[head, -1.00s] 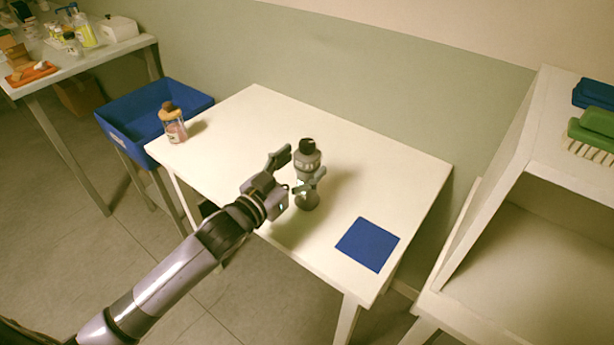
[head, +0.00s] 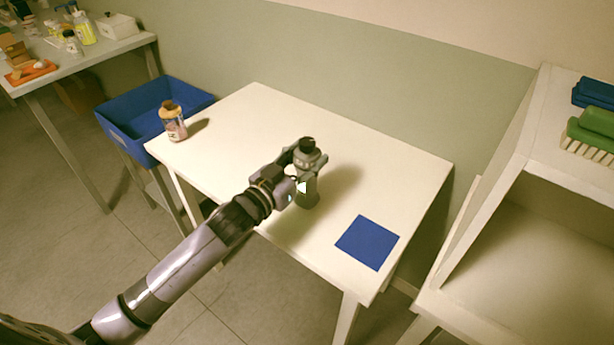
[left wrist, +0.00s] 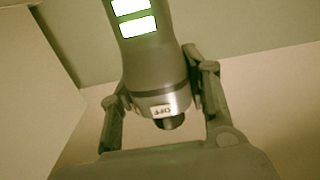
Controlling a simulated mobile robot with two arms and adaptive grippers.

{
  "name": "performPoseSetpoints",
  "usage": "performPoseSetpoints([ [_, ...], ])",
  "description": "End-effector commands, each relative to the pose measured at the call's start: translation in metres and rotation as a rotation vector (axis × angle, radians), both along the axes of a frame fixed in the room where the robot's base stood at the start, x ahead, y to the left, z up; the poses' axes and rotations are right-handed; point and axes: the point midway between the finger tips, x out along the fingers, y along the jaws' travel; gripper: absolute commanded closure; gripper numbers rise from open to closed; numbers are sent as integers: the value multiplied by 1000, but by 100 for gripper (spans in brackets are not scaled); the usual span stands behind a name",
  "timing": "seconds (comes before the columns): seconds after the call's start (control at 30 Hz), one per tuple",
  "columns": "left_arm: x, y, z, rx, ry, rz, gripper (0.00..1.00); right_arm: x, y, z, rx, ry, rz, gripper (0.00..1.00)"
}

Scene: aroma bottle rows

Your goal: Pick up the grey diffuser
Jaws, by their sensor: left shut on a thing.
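The grey diffuser (head: 308,193), with a black cap, stands upright near the front edge of the white table (head: 255,110). My left gripper (head: 307,167) reaches in from the left and is shut on its upper part; its fingers hide some of the body. In the left wrist view the diffuser (left wrist: 152,62) appears upside down, with bright panels and a small white label near its cap. The fingers of my left gripper (left wrist: 163,92) lie on either side of it. Whether its base touches the table is hard to tell. My right gripper is not in view.
A jar (head: 173,122) with a brown-orange top stands at the table's left corner, beside a blue bin (head: 124,137). A flat blue square (head: 367,243) lies right of the diffuser. A white shelf (head: 470,215) with brushes stands at right. The table's back is clear.

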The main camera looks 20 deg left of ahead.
Motion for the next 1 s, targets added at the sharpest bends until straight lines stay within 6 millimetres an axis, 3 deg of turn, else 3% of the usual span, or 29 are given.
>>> performPoseSetpoints([
  [0.5, 0, 0, 0, 0, 1, 0, 100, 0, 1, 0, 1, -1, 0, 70],
  [0.83, 0, 0, 1, 1, -1, 0, 100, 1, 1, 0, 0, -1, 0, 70],
  [1.0, 0, 0, 11, 1, -4, 0, 100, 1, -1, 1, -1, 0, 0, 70],
])
